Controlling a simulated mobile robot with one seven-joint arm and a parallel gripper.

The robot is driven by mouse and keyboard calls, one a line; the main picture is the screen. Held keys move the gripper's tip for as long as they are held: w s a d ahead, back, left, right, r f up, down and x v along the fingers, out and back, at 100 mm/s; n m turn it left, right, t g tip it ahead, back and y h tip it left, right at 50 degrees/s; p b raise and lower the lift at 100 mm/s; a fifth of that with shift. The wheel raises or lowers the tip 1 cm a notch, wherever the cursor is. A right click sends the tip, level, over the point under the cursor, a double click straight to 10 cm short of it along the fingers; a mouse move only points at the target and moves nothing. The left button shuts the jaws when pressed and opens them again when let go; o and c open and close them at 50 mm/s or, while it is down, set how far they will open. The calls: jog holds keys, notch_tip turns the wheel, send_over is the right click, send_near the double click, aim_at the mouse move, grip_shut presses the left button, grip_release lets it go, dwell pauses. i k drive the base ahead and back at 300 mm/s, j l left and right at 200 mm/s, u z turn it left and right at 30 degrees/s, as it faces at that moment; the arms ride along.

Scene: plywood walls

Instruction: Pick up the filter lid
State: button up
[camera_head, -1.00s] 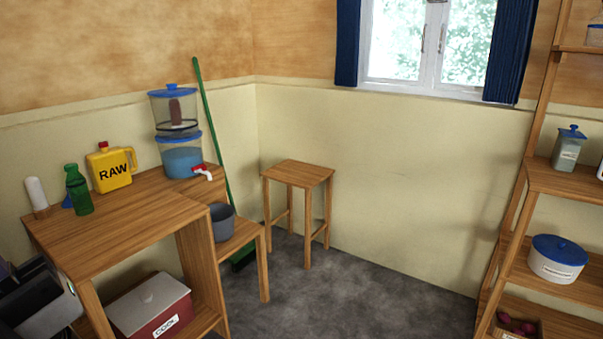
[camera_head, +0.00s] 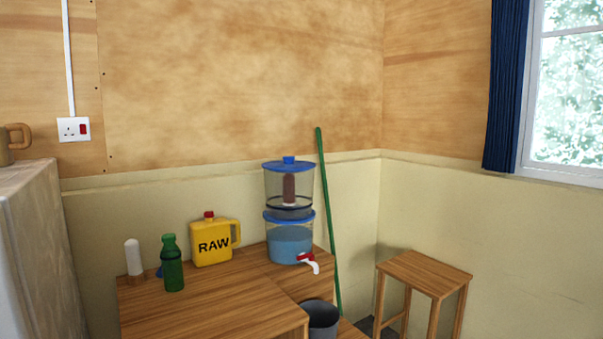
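The upper chamber holds a brown filter candle (camera_head: 289,188). A second blue rim separates it from the lower chamber of blue water, which has a red and white tap (camera_head: 309,262) at its front right. My gripper is not in view.
A yellow RAW jug (camera_head: 213,242), a green bottle (camera_head: 172,264) and a white cylinder on a wooden base (camera_head: 133,258) stand left of the filter. A green broom handle (camera_head: 328,220) leans just right of it. A grey bucket (camera_head: 322,320) and wooden stool (camera_head: 424,272) are lower right.

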aim_at(288, 165)
jog(key=i+l+u, duration=0.3)
jog(key=i+l, duration=0.2)
jog(key=i+l+u, duration=0.15)
jog(key=l, duration=0.25)
jog(key=i+l+u, duration=0.15)
jog(key=i+l, duration=0.15)
jog(key=i+l+u, duration=0.2)
jog(key=l, duration=0.25)
jog(key=i+l+u, duration=0.15)
jog(key=l, duration=0.25)
jog(key=i+l+u, duration=0.15)
jog(key=l, duration=0.3)
